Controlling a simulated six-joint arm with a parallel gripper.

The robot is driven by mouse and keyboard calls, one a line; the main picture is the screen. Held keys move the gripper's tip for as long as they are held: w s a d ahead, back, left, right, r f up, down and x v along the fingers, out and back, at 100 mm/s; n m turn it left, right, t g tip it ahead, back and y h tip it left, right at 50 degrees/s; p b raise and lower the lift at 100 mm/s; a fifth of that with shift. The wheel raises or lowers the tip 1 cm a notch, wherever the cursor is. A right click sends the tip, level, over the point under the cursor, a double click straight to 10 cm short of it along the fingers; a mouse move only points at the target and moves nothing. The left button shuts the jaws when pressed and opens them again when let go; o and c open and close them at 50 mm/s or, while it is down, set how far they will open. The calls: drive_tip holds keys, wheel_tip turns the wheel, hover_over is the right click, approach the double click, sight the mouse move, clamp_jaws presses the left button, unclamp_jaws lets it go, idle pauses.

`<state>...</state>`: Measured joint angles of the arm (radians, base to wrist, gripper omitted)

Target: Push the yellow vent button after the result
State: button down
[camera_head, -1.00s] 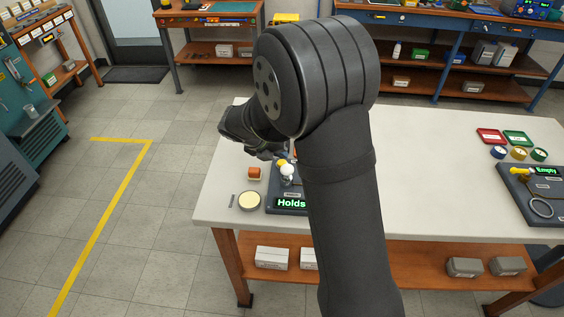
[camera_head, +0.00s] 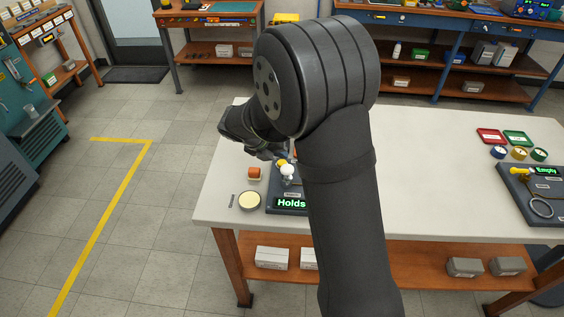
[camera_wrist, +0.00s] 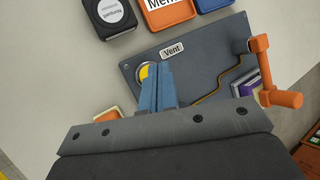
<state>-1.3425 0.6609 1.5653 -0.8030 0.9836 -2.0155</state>
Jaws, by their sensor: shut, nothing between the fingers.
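The yellow vent button (camera_wrist: 146,73) sits in a pale ring on a dark grey panel (camera_wrist: 205,60) beside a "Vent" label (camera_wrist: 172,51) in the wrist view. My gripper (camera_wrist: 158,68) is shut and empty. Its blue fingertips are at the button and cover its right part. I cannot tell whether they touch or press it. In the head view, the lit green "Holds" display (camera_head: 291,203) shows at the panel's front, and my arm hides much of the panel.
An orange handle (camera_wrist: 265,75) stands at the panel's right in the wrist view. A round cream-topped dish (camera_head: 249,200) and an orange part (camera_head: 254,173) lie left of the panel. A second station (camera_head: 540,190) reads "Empty" at the table's right. The middle right of the table is clear.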

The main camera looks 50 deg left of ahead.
sight(280, 163)
drive_tip(key=shift+f, duration=0.1)
idle(0.5)
drive_tip(key=shift+f, duration=0.3)
drive_tip(key=shift+f, duration=0.55)
idle(0.6)
drive_tip(key=shift+r, duration=0.95)
drive_tip(key=shift+r, duration=2.5)
